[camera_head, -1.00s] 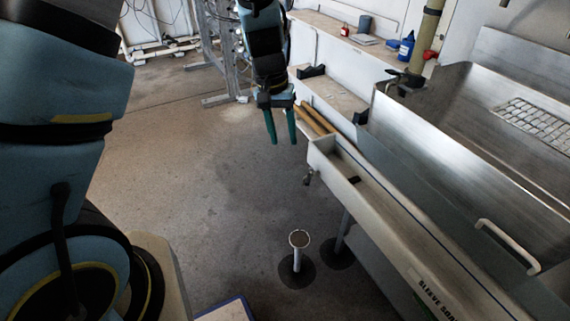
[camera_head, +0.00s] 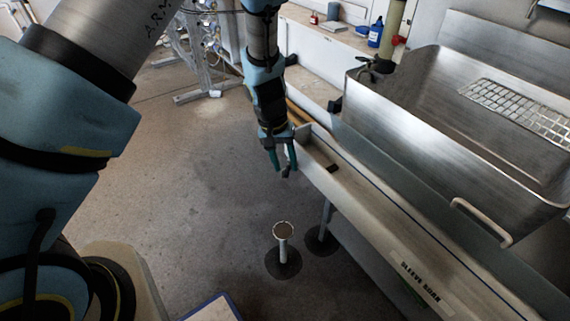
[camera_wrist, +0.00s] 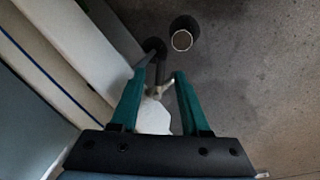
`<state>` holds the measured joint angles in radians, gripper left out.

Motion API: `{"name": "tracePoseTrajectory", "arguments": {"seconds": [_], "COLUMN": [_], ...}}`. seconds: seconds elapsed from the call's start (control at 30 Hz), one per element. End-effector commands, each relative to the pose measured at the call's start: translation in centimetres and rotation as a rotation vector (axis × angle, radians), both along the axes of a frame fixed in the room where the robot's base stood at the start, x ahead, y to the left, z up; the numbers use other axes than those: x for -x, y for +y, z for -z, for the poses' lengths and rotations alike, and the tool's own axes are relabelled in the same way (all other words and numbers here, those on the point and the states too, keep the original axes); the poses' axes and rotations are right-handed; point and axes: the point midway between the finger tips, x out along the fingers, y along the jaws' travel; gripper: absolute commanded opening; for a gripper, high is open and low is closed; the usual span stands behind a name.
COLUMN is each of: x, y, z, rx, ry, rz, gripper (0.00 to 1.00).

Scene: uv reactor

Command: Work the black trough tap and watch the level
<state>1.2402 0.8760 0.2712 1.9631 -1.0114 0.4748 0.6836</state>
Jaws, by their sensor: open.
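The long pale trough (camera_head: 365,198) runs from the middle to the lower right of the head view, with a label starting "SLEEVE" on its front. A small dark tap-like fitting (camera_head: 286,173) shows at the fingertips. In the wrist view my gripper (camera_wrist: 153,82) is open, and a fitting with a dark stem and pale crosspiece (camera_wrist: 157,88) lies between the fingertips in the picture. I cannot tell whether the fingers touch it. A pale flat piece (camera_wrist: 153,118) shows between the fingers. No liquid level can be made out.
A short post with a round top (camera_head: 283,232) stands on the floor below the trough end. A steel sink (camera_head: 420,130) with a handle lies behind the trough. A shelf with bottles (camera_head: 376,33) is at the back.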

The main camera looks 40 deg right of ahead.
Motion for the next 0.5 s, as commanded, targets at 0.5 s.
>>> {"name": "tracePoseTrajectory", "arguments": {"seconds": [0.5], "x": [0.1], "y": [-0.11], "z": [0.76], "rx": [0.001], "ry": [-0.001], "rz": [0.001], "gripper": [0.33]}}
